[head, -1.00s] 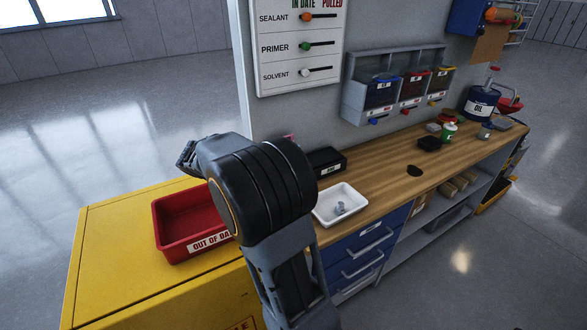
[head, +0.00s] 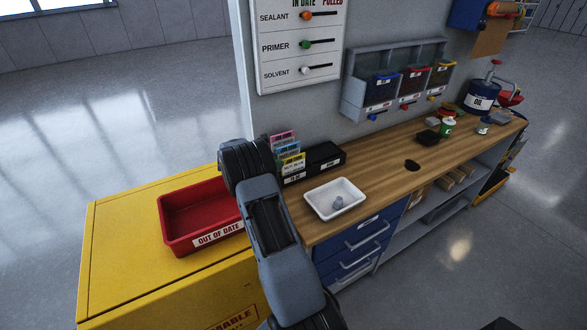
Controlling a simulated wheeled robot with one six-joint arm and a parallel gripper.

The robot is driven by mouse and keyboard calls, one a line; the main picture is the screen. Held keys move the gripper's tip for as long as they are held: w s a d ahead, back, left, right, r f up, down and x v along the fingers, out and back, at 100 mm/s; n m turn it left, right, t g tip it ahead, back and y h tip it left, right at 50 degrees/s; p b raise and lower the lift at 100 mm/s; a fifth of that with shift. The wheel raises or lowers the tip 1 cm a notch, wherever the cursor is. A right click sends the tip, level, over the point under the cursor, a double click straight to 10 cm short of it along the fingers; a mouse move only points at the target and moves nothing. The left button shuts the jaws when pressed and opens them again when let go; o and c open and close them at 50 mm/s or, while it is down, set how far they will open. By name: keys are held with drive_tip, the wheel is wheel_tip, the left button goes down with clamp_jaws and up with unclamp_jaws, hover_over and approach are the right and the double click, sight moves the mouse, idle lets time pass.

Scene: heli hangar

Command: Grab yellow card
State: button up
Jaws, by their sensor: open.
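The yellow card (head: 292,163) stands upright at the front of a small group of cards at the left end of the workbench. A blue card (head: 287,149) and a pink card (head: 282,137) show behind it. The cards stand in a black labelled holder (head: 296,178). My arm's upper end is just left of the cards and close to them in the picture. My gripper itself is hidden behind the arm, so I cannot see its fingers.
A red "OUT OF DATE" bin (head: 178,240) sits on the yellow cabinet (head: 110,270), left of my arm. A black box (head: 325,156) and white tray (head: 351,208) are right of the cards. The wall board (head: 300,75) rises behind. The middle bench top (head: 385,178) is mostly clear.

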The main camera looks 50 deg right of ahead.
sight(293, 169)
drive_tip(key=p+x, duration=0.1)
drive_tip(key=x, duration=0.3)
drive_tip(key=shift+s+d+f+p, duration=0.15)
drive_tip(key=shift+d+f+p, duration=0.15)
drive_tip(key=shift+p, duration=0.1)
drive_tip(key=shift+c, duration=0.4)
clamp_jaws()
